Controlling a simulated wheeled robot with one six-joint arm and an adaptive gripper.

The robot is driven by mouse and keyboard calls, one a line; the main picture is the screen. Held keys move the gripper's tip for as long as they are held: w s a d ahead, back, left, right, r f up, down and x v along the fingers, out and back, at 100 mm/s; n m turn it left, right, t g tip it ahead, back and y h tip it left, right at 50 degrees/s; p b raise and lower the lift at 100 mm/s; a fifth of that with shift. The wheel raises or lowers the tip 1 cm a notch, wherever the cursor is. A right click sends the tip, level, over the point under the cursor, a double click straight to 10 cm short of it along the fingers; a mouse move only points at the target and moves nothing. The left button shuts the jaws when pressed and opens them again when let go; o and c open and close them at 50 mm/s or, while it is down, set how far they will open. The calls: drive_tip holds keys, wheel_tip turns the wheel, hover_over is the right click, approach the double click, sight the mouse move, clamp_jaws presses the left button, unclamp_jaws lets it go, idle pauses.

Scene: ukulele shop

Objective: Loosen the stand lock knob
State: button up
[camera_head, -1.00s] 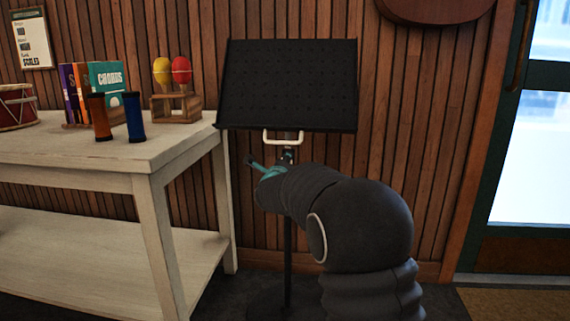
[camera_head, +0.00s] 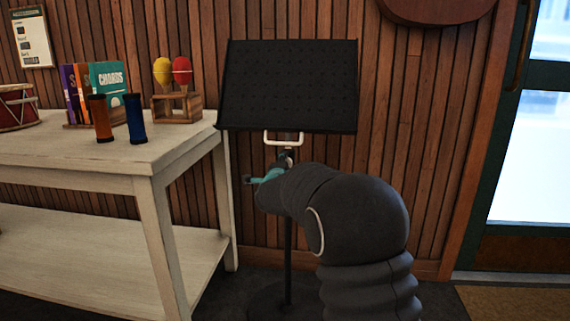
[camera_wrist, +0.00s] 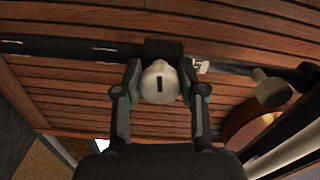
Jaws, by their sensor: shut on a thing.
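The black music stand has a tilted perforated desk (camera_head: 288,85) and a thin upright pole (camera_head: 288,240) in the head view. In the wrist view the pole (camera_wrist: 65,47) runs across the picture, with a black collar (camera_wrist: 163,48) on it. A pale rounded lock knob (camera_wrist: 159,93) with a dark slot mark sits at the collar. The mark stands upright in the picture. My gripper (camera_wrist: 159,72) has one finger on each side of the knob and is shut on it. In the head view my arm hides the knob and most of the gripper; a teal part shows.
A white handle (camera_head: 284,143) sits below the desk. A pale wooden table (camera_head: 165,160) stands to the left, with shakers (camera_head: 103,120), books (camera_head: 105,78), maracas (camera_head: 182,72) and a drum (camera_head: 18,106) on it. A slatted wood wall (camera_head: 420,120) is close behind the stand.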

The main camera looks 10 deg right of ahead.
idle(0.4)
drive_tip(key=o, duration=1.1)
drive_tip(key=shift+o, duration=0.2)
drive_tip(key=v, duration=1.2)
